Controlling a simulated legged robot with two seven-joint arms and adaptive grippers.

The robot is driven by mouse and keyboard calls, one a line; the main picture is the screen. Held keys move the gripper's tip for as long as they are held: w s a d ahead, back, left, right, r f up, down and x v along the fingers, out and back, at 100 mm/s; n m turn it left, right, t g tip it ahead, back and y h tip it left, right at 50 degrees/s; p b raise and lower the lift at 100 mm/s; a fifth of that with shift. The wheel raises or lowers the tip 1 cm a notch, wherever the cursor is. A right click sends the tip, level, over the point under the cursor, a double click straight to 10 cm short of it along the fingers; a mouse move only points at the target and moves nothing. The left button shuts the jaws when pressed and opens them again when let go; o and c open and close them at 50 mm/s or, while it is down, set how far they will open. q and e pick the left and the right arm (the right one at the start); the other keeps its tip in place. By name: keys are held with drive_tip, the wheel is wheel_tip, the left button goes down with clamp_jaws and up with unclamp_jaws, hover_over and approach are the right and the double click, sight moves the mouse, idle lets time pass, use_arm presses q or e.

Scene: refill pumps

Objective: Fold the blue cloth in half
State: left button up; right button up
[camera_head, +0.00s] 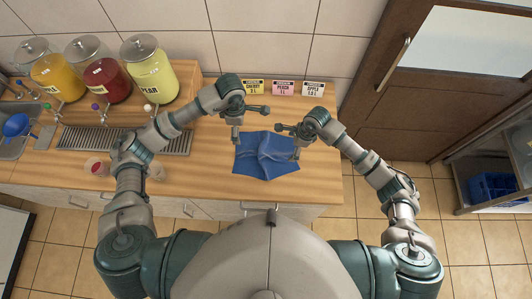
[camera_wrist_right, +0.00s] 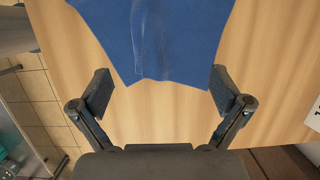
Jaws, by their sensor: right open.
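The blue cloth (camera_head: 262,165) lies spread on the wooden counter, with creases and a raised ridge across its middle. In the right wrist view the cloth (camera_wrist_right: 155,38) fills the top, and its lower edge reaches between my fingertips. My right gripper (camera_head: 287,140) is over the cloth's upper right part, with its fingers spread and nothing held; it also shows open in the right wrist view (camera_wrist_right: 160,92). My left gripper (camera_head: 251,121) is at the cloth's upper left edge, with its fingers apart and empty. Part of the cloth's right side is hidden under my right gripper.
Three jars, yellow (camera_head: 58,80), red (camera_head: 105,82) and pale green (camera_head: 150,78), stand at the back left. A drip grate (camera_head: 90,140) lies before them. Several label cards (camera_head: 284,88) stand behind the cloth. A cup with red contents (camera_head: 96,167) is at left. Counter around the cloth is clear.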

drive_tip(key=shift+h, duration=0.8)
drive_tip(key=shift+d+r, duration=0.25)
drive_tip(key=shift+r, duration=1.1)
drive_tip(key=shift+d+r, duration=0.2)
drive_tip(key=shift+r, duration=1.1)
